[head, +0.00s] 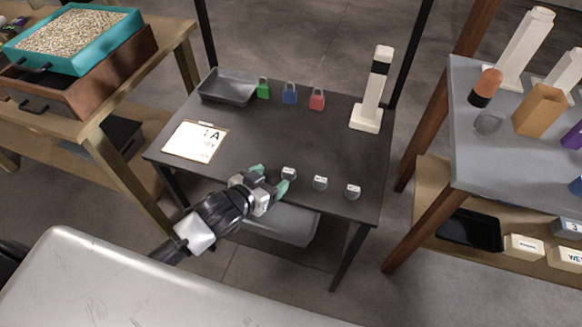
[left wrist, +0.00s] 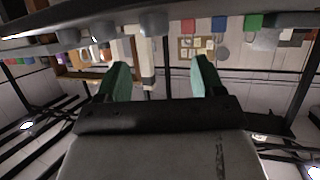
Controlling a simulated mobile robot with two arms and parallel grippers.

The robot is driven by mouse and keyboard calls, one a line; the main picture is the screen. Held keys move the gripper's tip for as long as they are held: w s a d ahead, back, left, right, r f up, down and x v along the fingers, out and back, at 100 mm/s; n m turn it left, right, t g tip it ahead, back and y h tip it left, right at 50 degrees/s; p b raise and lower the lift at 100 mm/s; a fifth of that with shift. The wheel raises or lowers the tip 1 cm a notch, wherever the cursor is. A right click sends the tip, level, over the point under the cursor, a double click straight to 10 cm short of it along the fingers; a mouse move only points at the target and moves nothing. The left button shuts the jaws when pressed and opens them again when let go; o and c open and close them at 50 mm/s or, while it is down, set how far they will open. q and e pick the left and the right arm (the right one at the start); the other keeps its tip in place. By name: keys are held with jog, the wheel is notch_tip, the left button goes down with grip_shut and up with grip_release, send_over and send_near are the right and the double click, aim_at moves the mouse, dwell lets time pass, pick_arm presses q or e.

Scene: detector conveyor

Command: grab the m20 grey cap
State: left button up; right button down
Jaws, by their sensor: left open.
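Three small grey caps with white labelled tops stand in a row near the front edge of the dark table (head: 255,140): a left cap (head: 289,173), a middle cap (head: 320,183) and a right cap (head: 353,191). The labels are too small to read, so I cannot tell which is m20. My left gripper (head: 270,178) is open and empty, its green fingertips just left of the left cap. In the left wrist view, which looks upside down, a grey cap (left wrist: 154,23) shows beyond the gap between the open fingers (left wrist: 161,68). My right gripper is not in view.
On the table are a grey tray (head: 228,86), green (head: 264,88), blue (head: 289,93) and red (head: 317,99) padlocks, a clipboard (head: 195,141) and a white post (head: 371,95). A grey bin (head: 285,222) sits below. The table's centre is clear.

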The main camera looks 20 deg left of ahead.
aim_at(290, 170)
pick_arm(q)
jog(key=x, duration=0.7)
jog(key=shift+w+d+f, duration=0.1)
jog(key=shift+d+f, duration=0.25)
jog(key=shift+f, duration=0.1)
jog(key=shift+c, duration=0.4)
jog(key=c, duration=0.9)
jog(key=shift+r, duration=0.1)
